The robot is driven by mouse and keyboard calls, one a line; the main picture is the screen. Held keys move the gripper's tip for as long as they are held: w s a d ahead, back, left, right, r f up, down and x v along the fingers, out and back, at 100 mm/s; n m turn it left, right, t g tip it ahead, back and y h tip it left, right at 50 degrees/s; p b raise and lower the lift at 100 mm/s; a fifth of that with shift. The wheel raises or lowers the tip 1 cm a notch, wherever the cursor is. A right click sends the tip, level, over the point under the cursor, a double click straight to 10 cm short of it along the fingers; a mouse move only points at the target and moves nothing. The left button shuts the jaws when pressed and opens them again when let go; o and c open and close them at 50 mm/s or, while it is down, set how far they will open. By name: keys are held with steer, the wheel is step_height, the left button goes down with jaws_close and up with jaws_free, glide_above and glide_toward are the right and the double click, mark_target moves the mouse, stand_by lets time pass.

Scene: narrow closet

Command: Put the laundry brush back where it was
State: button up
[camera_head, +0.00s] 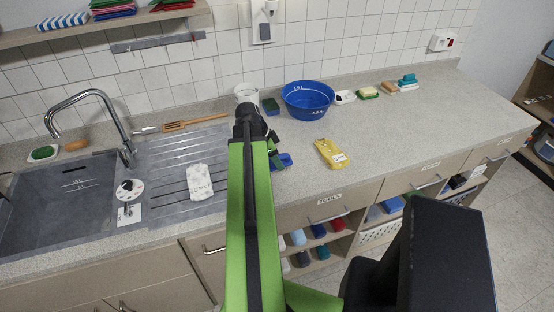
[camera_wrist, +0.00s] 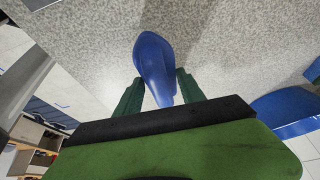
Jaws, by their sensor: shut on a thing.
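A blue, rounded, tapering object (camera_wrist: 153,62), seemingly the laundry brush, sits between the two green fingers of my gripper (camera_wrist: 158,90) in the wrist view. The fingers are shut on its narrow end. Speckled countertop shows behind it; I cannot tell whether it touches the counter. In the head view, part of the blue object (camera_head: 285,159) shows just right of my green arm, near the counter's front edge, with my gripper (camera_head: 276,158) partly hidden by the arm. Its bristles are not visible.
A blue basin (camera_head: 308,100) stands near the back wall. A yellow labelled packet (camera_head: 330,153) lies to its front right. Sponges and brushes (camera_head: 388,88) line the back right. A sink (camera_head: 60,205) and ribbed drainboard (camera_head: 165,170) are left. The right counter (camera_head: 430,125) is mostly clear.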

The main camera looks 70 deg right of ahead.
steer(key=o, duration=1.2)
steer(key=shift+f, duration=0.1)
steer(key=shift+r+p, duration=0.6)
steer(key=shift+p, duration=0.05)
steer(key=p+v, duration=1)
steer(key=v, duration=0.1)
steer(key=shift+w, duration=0.15)
steer(key=shift+a, duration=0.15)
